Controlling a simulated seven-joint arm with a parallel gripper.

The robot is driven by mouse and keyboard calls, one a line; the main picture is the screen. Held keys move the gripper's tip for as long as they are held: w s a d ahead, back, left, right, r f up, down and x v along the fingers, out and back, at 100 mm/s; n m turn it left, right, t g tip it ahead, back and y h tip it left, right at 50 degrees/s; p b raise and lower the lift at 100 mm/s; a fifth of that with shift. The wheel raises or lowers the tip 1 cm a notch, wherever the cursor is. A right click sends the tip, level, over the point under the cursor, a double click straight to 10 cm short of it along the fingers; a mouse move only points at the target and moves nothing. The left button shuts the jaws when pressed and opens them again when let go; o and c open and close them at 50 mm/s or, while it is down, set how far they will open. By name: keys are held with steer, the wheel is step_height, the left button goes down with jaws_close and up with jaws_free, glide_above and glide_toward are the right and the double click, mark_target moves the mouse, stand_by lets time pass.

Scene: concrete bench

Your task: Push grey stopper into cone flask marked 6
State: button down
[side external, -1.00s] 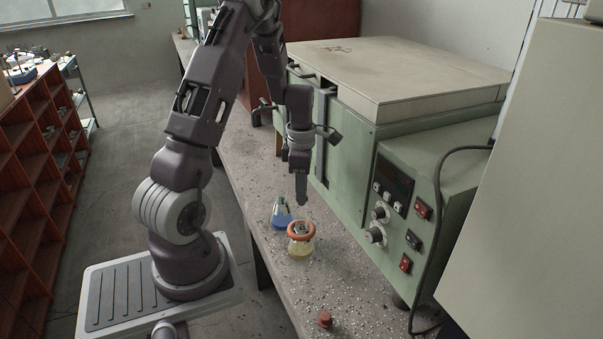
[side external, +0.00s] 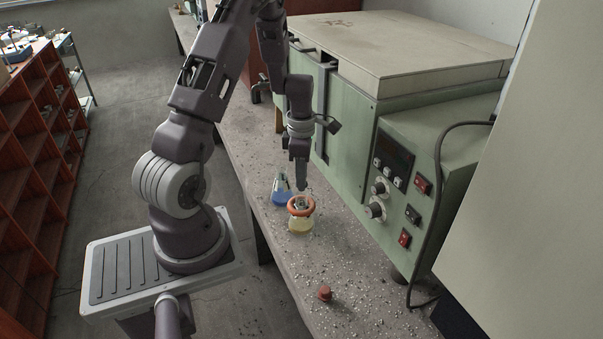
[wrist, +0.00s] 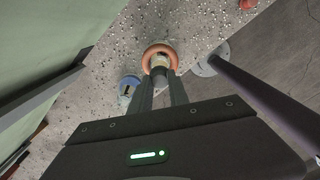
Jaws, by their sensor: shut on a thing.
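A cone flask (side external: 301,225) with yellow liquid stands upright on the bench, with an orange ring (side external: 301,206) around its neck. The ring also shows in the wrist view (wrist: 147,55). A cone flask with blue liquid (side external: 282,194) stands just behind it; it also shows in the wrist view (wrist: 126,92). I cannot read a number on either flask. My gripper (side external: 301,187) points down just above the yellow flask's mouth. In the wrist view its fingers are shut on the grey stopper (wrist: 160,70), which lines up with the neck. Whether the stopper touches the neck is unclear.
A red-brown stopper (side external: 325,293) sits on the bench (side external: 362,290) nearer the camera. A green furnace-like box (side external: 345,160) with a control panel stands close on the right. The bench's left edge lies near the flasks.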

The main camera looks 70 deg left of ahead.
steer(key=shift+f, duration=0.2)
steer(key=shift+f, duration=0.75)
steer(key=shift+f, duration=0.5)
steer(key=c, duration=1.2)
jaws_free()
steer(key=shift+o, duration=0.4)
steer(key=o, duration=0.5)
steer(key=shift+r, duration=0.1)
